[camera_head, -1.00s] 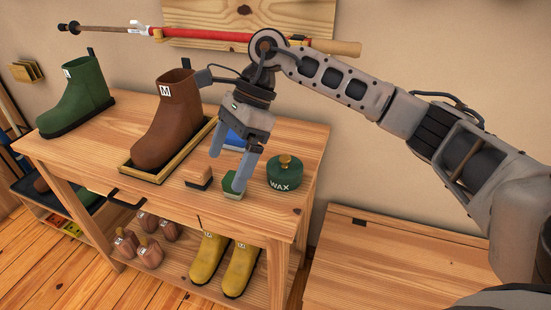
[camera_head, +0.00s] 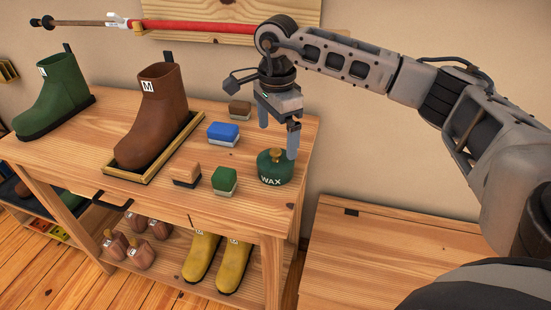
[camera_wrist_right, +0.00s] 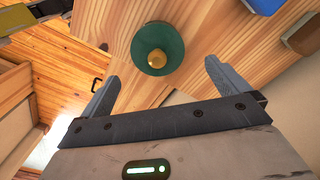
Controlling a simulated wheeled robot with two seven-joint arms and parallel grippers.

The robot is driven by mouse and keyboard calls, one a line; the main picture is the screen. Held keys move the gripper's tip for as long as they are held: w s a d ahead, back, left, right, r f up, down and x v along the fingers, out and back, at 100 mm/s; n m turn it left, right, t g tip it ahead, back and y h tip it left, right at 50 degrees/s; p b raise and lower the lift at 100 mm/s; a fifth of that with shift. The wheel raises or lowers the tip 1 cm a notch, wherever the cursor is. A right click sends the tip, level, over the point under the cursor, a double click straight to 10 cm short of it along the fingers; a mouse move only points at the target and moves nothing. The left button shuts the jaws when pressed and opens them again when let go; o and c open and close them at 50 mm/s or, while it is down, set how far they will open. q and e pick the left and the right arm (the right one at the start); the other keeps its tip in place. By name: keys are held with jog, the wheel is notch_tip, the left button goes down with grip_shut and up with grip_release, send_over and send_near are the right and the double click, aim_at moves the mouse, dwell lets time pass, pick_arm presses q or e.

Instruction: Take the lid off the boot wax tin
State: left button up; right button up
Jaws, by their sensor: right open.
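The boot wax tin (camera_head: 275,174) is round and dark green, marked WAX, and stands near the right end of the wooden bench. Its lid has a brass knob (camera_head: 275,155) on top and sits on the tin. My right gripper (camera_head: 278,142) is open and empty, pointing down above the tin, with one finger in front of its right side in the head view. In the right wrist view, the tin (camera_wrist_right: 147,60) and its brass knob (camera_wrist_right: 157,58) lie ahead, between the lines of the two spread fingers (camera_wrist_right: 163,82). My left gripper is not in view.
A brown boot marked M (camera_head: 155,115) stands in a tray (camera_head: 194,128). A lower wooden chest (camera_head: 370,250) is at the right.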

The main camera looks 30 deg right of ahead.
aim_at(276, 150)
jog(key=shift+s+a+f, duration=0.1)
jog(key=shift+a+f, duration=0.05)
jog(key=shift+f, duration=1.2)
jog(key=shift+a+f, duration=0.1)
jog(key=shift+f, duration=1.25)
jog(key=c, duration=1)
